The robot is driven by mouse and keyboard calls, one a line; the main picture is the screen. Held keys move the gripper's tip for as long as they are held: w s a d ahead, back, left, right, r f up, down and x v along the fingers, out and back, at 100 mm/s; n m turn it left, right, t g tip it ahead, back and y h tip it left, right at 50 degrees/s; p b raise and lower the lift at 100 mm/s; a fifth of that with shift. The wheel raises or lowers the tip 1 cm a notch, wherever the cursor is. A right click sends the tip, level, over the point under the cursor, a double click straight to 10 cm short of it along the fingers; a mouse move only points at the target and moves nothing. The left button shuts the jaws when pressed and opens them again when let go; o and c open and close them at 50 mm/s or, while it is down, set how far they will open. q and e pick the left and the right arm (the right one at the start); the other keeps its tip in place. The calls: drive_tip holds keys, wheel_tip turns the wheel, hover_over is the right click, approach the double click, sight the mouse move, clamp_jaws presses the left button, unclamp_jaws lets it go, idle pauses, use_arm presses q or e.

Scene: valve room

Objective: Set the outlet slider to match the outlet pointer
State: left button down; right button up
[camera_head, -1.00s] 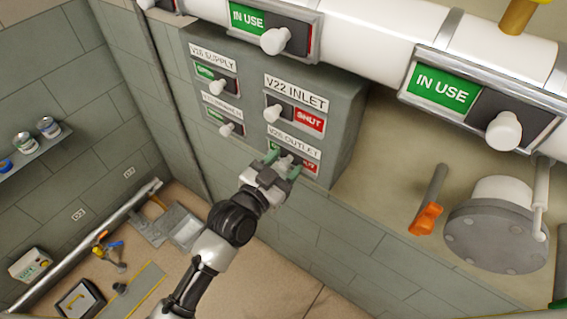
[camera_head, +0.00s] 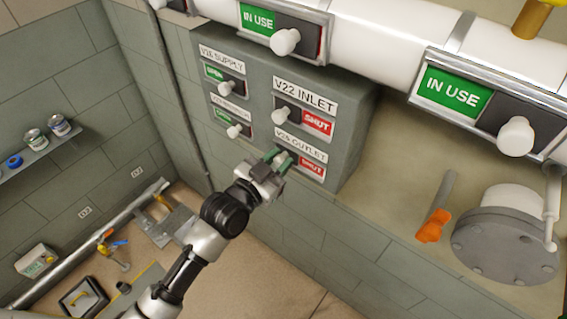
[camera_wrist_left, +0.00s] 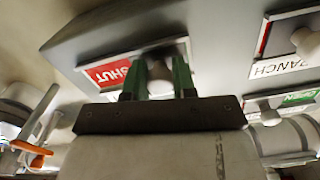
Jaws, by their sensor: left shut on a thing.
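The V26 outlet slider (camera_head: 311,169) is at the lower right of the grey panel, under its outlet label (camera_head: 300,146). A red SHUT field shows right of its knob. My left gripper (camera_head: 279,159) is shut on the pale knob, at the left part of the slot. In the left wrist view the knob (camera_wrist_left: 160,82) sits between the green fingers of my left gripper (camera_wrist_left: 158,76), with red SHUT (camera_wrist_left: 108,74) beside it. A lever with an orange end (camera_head: 434,226) is by the flanged pipe; I cannot tell whether it is the outlet pointer. My right gripper is not in view.
The V22 inlet slider (camera_head: 304,118) is just above, also showing SHUT. The V26 supply slider (camera_head: 224,80) and another slider (camera_head: 231,122) are to its left, showing green. White pipes with IN USE sliders (camera_head: 487,105) run above. A flanged pipe end (camera_head: 505,247) stands right.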

use_arm(q)
drive_tip(key=c, duration=1.2)
unclamp_jaws()
drive_tip(key=shift+a, duration=0.1)
drive_tip(key=shift+c, duration=0.2)
drive_tip(key=o, duration=0.4)
drive_tip(key=shift+w+a, duration=0.15)
drive_tip(key=shift+c, duration=0.2)
drive_tip(key=shift+s+a+f, duration=0.1)
drive_tip(key=shift+s, duration=0.25)
drive_tip(key=b+v, duration=0.3)
drive_tip(key=v, duration=0.7)
drive_tip(key=shift+a, duration=0.1)
